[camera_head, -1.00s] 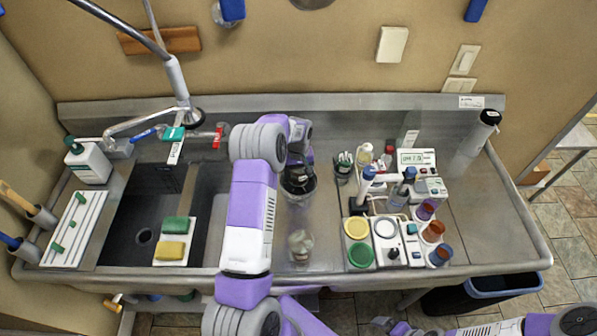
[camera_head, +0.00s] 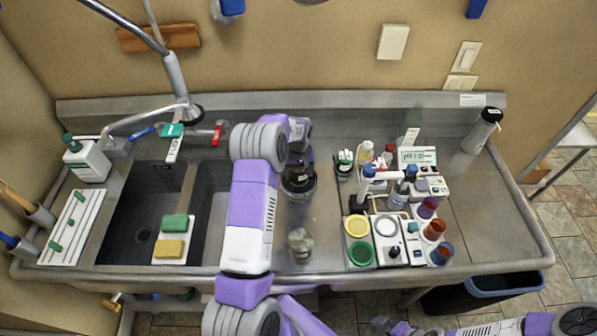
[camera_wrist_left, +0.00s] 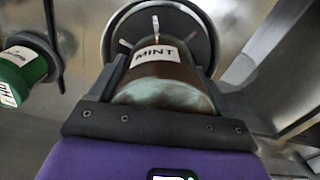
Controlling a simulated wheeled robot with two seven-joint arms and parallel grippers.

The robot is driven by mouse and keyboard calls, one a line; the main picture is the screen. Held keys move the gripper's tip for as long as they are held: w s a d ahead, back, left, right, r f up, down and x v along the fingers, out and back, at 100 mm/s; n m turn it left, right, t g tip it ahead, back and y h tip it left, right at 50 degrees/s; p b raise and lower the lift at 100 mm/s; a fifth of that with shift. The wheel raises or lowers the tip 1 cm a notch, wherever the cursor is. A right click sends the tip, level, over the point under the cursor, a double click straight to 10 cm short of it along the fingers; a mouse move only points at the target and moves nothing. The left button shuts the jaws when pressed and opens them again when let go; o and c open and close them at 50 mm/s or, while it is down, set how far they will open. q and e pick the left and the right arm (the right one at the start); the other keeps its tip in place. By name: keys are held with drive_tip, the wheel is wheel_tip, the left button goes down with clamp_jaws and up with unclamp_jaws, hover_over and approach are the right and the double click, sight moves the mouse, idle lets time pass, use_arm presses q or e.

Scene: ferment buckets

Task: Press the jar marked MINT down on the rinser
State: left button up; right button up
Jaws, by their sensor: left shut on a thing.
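The jar marked MINT (camera_wrist_left: 158,78) is between the fingers of my left gripper (camera_wrist_left: 160,95) in the left wrist view. It is brownish glass with a white label, and its greenish end faces the camera. The gripper is shut on it. The rinser (camera_wrist_left: 203,22), a dark round dish with pale spokes and a metallic rim, lies directly beyond the jar. The jar covers its middle, so I cannot tell whether they touch. In the head view, my left gripper (camera_head: 299,172) is over the rinser (camera_head: 300,198). Only parts of my right arm show at the bottom right.
A clear jar (camera_head: 300,244) stands on the counter in front of the rinser. The sink (camera_head: 130,220) with sponges is to the left. Meters, bottles and coloured cups crowd the right.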

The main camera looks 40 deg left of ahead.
sight(299, 171)
use_arm(q)
drive_tip(key=shift+f+b, duration=0.6)
drive_tip(key=shift+f, duration=0.15)
drive_tip(key=shift+r, duration=0.1)
idle(1.6)
drive_tip(key=shift+r+p, duration=2.3)
drive_tip(key=shift+r, duration=1.7)
